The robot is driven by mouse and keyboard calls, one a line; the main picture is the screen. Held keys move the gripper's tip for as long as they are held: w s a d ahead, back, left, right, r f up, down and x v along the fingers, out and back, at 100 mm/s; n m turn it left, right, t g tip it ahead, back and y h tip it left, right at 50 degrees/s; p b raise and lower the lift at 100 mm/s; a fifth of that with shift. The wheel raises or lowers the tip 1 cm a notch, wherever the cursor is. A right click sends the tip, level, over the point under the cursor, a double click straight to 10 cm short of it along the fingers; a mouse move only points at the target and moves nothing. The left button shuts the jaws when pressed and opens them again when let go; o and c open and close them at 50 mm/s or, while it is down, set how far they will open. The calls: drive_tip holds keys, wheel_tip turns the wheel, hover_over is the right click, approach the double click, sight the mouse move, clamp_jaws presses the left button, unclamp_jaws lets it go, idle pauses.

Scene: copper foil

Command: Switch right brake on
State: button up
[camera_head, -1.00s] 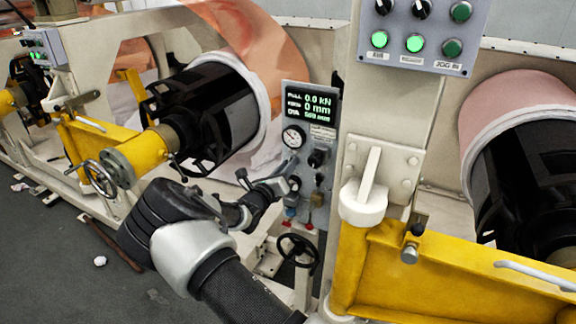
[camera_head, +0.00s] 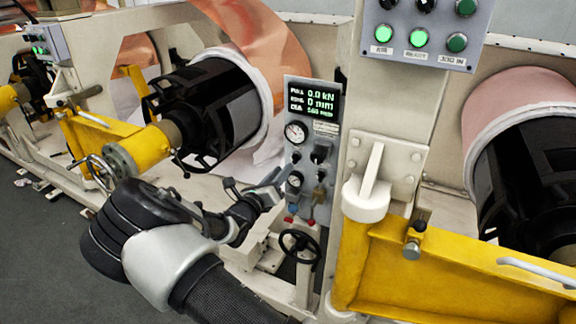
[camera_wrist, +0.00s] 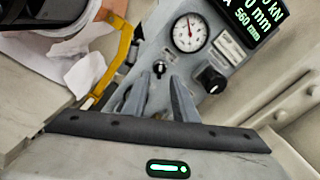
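A grey control panel (camera_head: 327,135) stands upright in the middle of the head view. It carries a dark display (camera_head: 312,101), a round gauge (camera_head: 296,132) and a black knob (camera_head: 321,152). In the wrist view the gauge (camera_wrist: 189,32), the black knob (camera_wrist: 211,79) and a smaller switch (camera_wrist: 159,68) are sharp. I cannot read which control is the right brake or how it is set. My gripper (camera_head: 277,182) is left of the panel's lower half. In the wrist view its fingers (camera_wrist: 160,92) are apart and empty, with the small switch just beyond the gap.
A black handwheel (camera_head: 300,246) sits below the panel. A yellow arm (camera_head: 440,262) and beige post (camera_head: 397,110) stand to the right. A copper-foil roll (camera_head: 262,40) with a black shaft is behind my arm. A button box (camera_head: 423,30) is above.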

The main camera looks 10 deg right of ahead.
drive_tip(key=v, duration=1.1)
